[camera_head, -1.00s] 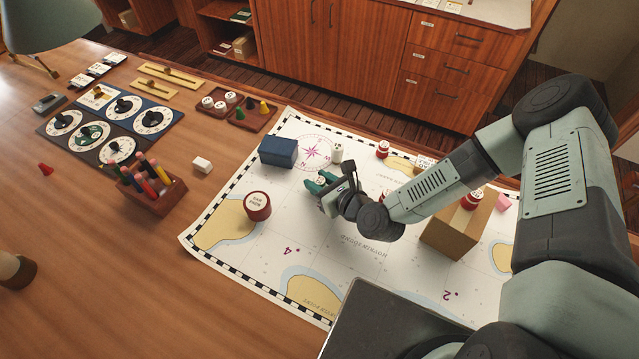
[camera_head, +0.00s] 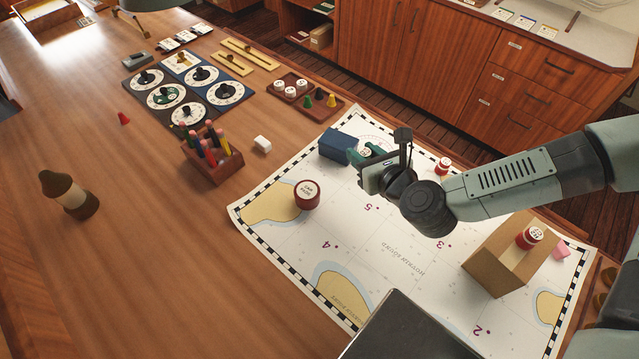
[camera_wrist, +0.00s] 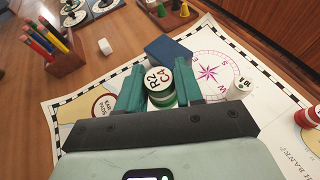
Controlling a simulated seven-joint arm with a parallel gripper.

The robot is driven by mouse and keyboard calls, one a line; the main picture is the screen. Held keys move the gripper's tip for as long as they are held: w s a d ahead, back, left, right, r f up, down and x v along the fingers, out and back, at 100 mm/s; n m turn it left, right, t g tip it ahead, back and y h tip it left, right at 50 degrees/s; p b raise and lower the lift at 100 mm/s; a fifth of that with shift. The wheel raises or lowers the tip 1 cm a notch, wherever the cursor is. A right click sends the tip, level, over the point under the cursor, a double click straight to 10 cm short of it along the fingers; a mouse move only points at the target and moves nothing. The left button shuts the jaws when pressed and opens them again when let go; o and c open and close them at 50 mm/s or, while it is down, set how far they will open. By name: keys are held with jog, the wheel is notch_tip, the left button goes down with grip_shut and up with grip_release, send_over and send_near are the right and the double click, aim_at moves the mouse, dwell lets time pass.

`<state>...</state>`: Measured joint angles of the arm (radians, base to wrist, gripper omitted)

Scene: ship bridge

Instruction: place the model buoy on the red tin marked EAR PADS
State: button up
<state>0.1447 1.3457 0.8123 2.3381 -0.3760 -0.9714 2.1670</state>
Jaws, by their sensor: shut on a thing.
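My gripper (camera_head: 366,163) is over the chart, close to the blue box. In the wrist view its teal fingers (camera_wrist: 160,92) are shut on a small green-and-white cylinder with a lettered white top (camera_wrist: 158,80), taken as the model buoy. In the head view the piece (camera_head: 365,151) is mostly hidden by the fingers. Whether it touches the chart I cannot tell. The red tin marked EAR PADS (camera_head: 307,194) stands on the chart, left of and nearer than my gripper. Its pale labelled top looks bare. It also shows left of the fingers in the wrist view (camera_wrist: 103,105).
The blue box (camera_head: 338,146) stands just behind and left of my gripper. A pencil holder (camera_head: 214,160) and a white block (camera_head: 262,144) are left of the chart. A cardboard box (camera_head: 497,262) with a red-and-white piece (camera_head: 529,237) is right. Bare chart lies in front of the tin.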

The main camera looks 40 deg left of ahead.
jog(key=s+a+r, duration=0.3)
jog(key=s+a, duration=0.4)
jog(key=s, duration=0.2)
send_over(307, 190)
notch_tip(307, 190, down, 5)
jog(key=shift+s+r, duration=0.1)
jog(key=shift+r, duration=0.05)
jog(key=shift+f, duration=2.4)
jog(key=shift+f, duration=0.1)
jog(key=o, duration=1)
jog(key=v, duration=0.5)
jog(key=shift+d+r, duration=0.25)
jog(key=shift+r, duration=0.05)
notch_tip(307, 190, up, 7)
jog(key=shift+a, duration=0.15)
